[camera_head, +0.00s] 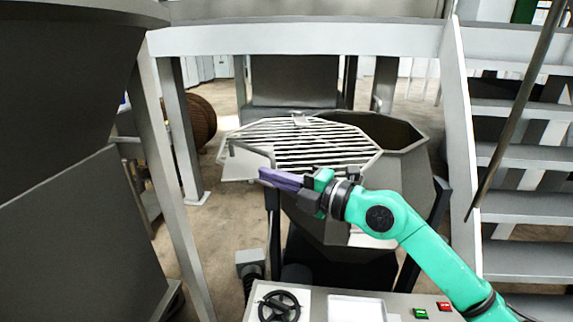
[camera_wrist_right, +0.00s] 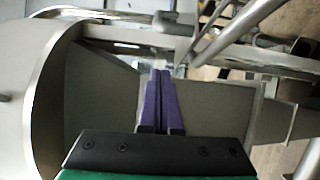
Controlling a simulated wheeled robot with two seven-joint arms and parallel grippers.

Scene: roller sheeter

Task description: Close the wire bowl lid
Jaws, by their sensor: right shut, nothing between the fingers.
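The wire bowl lid (camera_head: 300,146) is a grid of pale metal bars on a frame. It lies roughly flat and shifted to the left, so the right part of the grey angular bowl (camera_head: 408,172) is uncovered at its dark opening. My right gripper (camera_head: 264,174) reaches in from the right, at the near edge of the lid, with its purple fingers pointing left. In the right wrist view the purple fingers (camera_wrist_right: 160,85) are together with nothing between them. I cannot tell whether they touch the lid. My left gripper is not in view.
A control panel with a black handwheel (camera_head: 280,305) and green and red buttons stands at the front. White steps (camera_head: 530,205) rise at the right. A large dark machine body (camera_head: 70,150) fills the left. A white frame post (camera_head: 172,190) stands left of the bowl.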

